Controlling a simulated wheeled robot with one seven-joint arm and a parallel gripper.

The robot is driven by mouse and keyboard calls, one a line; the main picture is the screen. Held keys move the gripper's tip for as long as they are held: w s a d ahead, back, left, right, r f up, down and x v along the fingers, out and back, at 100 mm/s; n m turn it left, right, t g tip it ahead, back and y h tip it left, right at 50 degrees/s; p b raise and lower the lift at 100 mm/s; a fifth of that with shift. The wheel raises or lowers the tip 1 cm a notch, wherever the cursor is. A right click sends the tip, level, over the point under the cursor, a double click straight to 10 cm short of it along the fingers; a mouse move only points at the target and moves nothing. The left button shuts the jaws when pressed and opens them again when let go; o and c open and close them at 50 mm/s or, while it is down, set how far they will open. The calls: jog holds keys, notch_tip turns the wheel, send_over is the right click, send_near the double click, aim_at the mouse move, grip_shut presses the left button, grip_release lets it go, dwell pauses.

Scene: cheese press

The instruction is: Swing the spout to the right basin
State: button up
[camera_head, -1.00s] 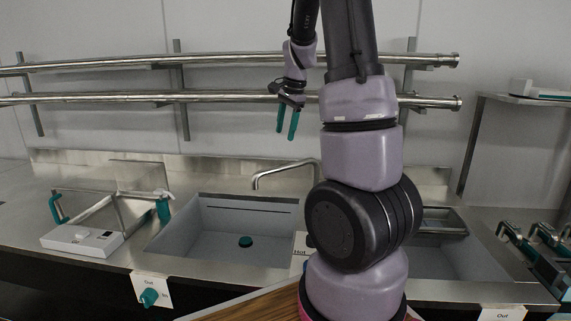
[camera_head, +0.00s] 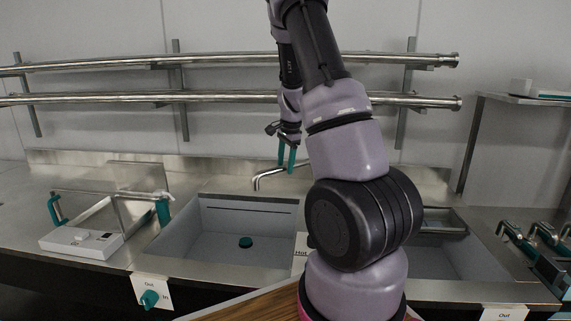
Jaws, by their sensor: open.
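The metal spout (camera_head: 269,174) rises behind the sinks, and its outlet end points left over the left basin (camera_head: 213,242). Its base is hidden behind my arm. The right basin (camera_head: 440,259) is partly covered by my arm. My gripper (camera_head: 287,167) points down with its teal fingers open, at the spout's upper tube in the picture. I cannot tell whether the fingers touch the tube or straddle it.
A white box with a teal-handled frame (camera_head: 82,241) stands on the counter at left. A teal knob (camera_head: 149,299) is on the counter front. Metal rails (camera_head: 230,99) run along the wall. Teal-and-metal fittings (camera_head: 540,235) stand at right.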

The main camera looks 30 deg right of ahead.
grip_shut()
dwell(1.5)
